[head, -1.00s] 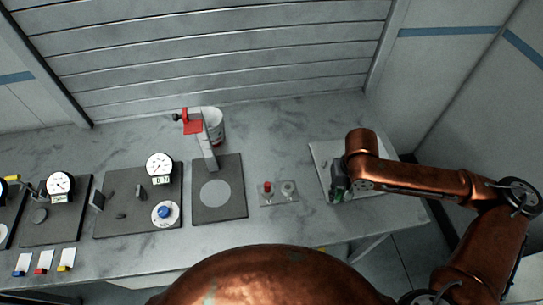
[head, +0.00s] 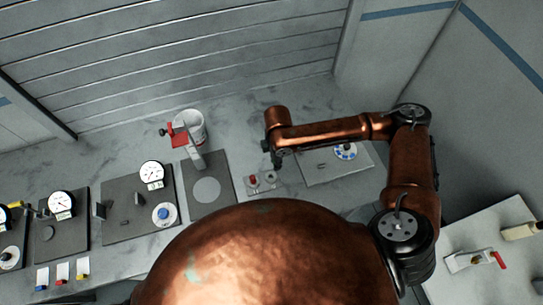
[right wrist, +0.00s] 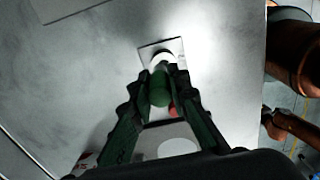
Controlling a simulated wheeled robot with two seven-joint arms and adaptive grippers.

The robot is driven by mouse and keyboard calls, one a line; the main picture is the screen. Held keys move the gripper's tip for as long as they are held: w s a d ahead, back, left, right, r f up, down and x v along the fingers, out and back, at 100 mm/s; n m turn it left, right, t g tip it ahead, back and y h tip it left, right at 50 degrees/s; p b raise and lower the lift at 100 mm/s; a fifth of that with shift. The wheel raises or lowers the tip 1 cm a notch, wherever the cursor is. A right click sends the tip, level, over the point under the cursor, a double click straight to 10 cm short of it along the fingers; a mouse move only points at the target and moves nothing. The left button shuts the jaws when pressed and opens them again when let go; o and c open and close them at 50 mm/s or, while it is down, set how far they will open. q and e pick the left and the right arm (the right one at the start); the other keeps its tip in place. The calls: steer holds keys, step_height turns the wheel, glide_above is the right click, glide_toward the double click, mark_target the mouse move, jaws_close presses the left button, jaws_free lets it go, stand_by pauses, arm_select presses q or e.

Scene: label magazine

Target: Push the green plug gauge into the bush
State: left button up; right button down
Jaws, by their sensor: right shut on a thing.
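In the right wrist view the fingers of the right gripper (right wrist: 160,85) are shut on the green plug gauge (right wrist: 158,90). A bright white round part shows at the gauge's far end, above a corner of the small plate (right wrist: 148,49); I cannot tell if the gauge touches the bush. My left gripper is not in view.
A dark stand (head: 222,165) with a pale disc is left of the small plate, with a white cup (head: 191,124) behind it. A grey board (head: 325,177) with a blue-white dial (head: 345,151) lies to the right. Dial gauges stand further left.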

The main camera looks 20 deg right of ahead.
arm_select(q)
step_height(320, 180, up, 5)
steer(key=p, duration=0.3)
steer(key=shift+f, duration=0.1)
arm_select(e)
steer(key=n, duration=0.2)
steer(key=a+n, duration=0.1)
steer(key=n, duration=0.1)
steer(key=a+n, duration=0.1)
steer(key=n, duration=0.1)
steer(key=shift+s+n, duration=0.25)
steer(key=shift+n, duration=0.05)
arm_select(q)
steer(key=shift+p, duration=0.3)
arm_select(e)
steer(key=shift+r, duration=0.1)
steer(key=shift+f+b, duration=0.95)
steer(key=shift+f, duration=2)
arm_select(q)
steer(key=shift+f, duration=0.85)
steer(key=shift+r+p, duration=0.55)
